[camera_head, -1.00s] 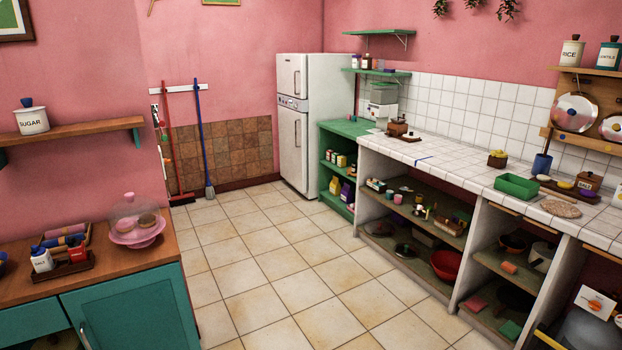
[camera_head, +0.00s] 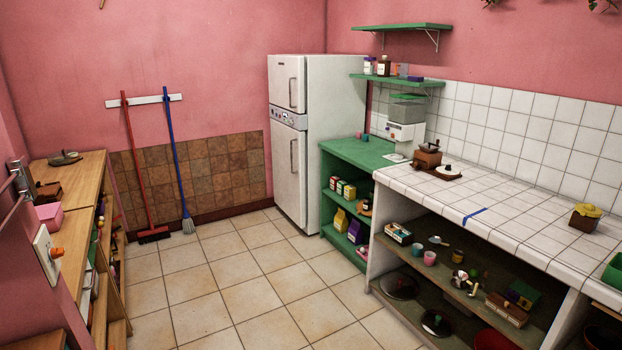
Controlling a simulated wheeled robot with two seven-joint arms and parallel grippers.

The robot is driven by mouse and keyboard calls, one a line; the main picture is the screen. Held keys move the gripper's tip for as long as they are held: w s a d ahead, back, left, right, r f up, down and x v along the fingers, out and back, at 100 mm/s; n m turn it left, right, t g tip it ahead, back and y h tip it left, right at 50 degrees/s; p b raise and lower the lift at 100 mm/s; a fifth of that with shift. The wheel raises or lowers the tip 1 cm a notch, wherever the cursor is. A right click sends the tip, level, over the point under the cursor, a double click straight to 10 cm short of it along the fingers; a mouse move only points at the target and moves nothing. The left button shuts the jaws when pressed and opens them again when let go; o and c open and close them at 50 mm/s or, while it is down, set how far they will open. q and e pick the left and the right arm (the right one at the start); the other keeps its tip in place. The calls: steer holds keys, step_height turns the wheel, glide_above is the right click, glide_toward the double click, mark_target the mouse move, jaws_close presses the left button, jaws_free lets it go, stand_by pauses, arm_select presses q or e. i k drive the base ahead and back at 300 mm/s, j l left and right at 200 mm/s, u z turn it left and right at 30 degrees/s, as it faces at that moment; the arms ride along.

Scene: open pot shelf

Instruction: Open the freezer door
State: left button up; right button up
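A white two-door fridge (camera_head: 335,140) stands upright in the far corner against the pink wall. Its smaller upper door, the freezer door (camera_head: 284,84), is shut and has a vertical handle (camera_head: 293,92) near its right edge. Below it is a control strip and the larger lower door (camera_head: 287,175), also shut, with its own vertical handle (camera_head: 293,156). Neither of my grippers shows in the head view. The fridge is still some distance across the floor.
Open tiled floor (camera_head: 252,282) leads to the fridge. A green shelf unit (camera_head: 350,150) stands right of the fridge, then a white tiled counter (camera_head: 485,202) with open shelves. A wooden shelf unit (camera_head: 70,165) is at left. A red broom (camera_head: 136,170) and blue broom (camera_head: 176,150) hang left of the fridge.

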mark_target(286, 76)
steer(key=i, duration=2.2)
steer(key=i+l, duration=0.1)
steer(key=i, duration=2.1)
steer(key=j+u, duration=0.05)
steer(key=j, duration=0.05)
